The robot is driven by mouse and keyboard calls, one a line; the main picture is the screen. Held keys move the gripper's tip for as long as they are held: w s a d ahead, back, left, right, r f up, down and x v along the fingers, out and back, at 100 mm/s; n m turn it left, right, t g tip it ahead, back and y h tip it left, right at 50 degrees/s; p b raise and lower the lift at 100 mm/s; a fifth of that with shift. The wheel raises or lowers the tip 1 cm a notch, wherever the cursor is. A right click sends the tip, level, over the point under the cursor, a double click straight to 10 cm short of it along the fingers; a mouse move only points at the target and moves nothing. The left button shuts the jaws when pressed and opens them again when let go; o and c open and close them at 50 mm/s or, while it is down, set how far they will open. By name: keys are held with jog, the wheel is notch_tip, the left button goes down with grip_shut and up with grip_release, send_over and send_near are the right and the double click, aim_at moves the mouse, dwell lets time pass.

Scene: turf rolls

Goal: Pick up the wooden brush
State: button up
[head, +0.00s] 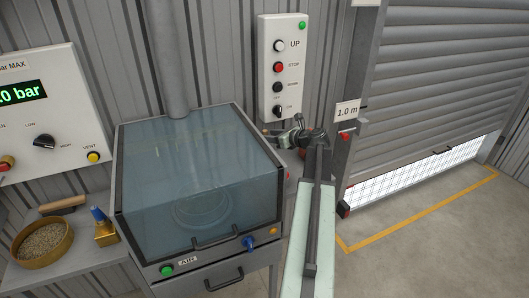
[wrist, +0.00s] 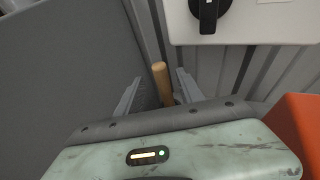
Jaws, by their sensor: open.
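My gripper (head: 289,138) is open beside the right side of the blue-windowed cabinet, below the button panel. In the wrist view, its two grey fingers (wrist: 159,77) stand apart. An upright, light wooden handle (wrist: 163,84) shows between them, its lower part hidden by my gripper's body. I cannot tell whether this handle belongs to a brush. In the head view, a brush-like tool (head: 62,204) with a wooden top and a dark underside lies on the bench at the far left, well away from my gripper.
The cabinet (head: 180,245) stands close to the left of my arm. The button panel (head: 281,68) hangs on the ribbed wall. A bowl of grain (head: 42,262) and a brass-coloured block (head: 105,236) sit on the left bench. The floor (head: 420,262) at right is clear.

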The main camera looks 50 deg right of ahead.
jog(key=b+x, duration=0.1)
jog(key=x, duration=0.3)
jog(key=shift+s+d, duration=0.1)
grip_shut()
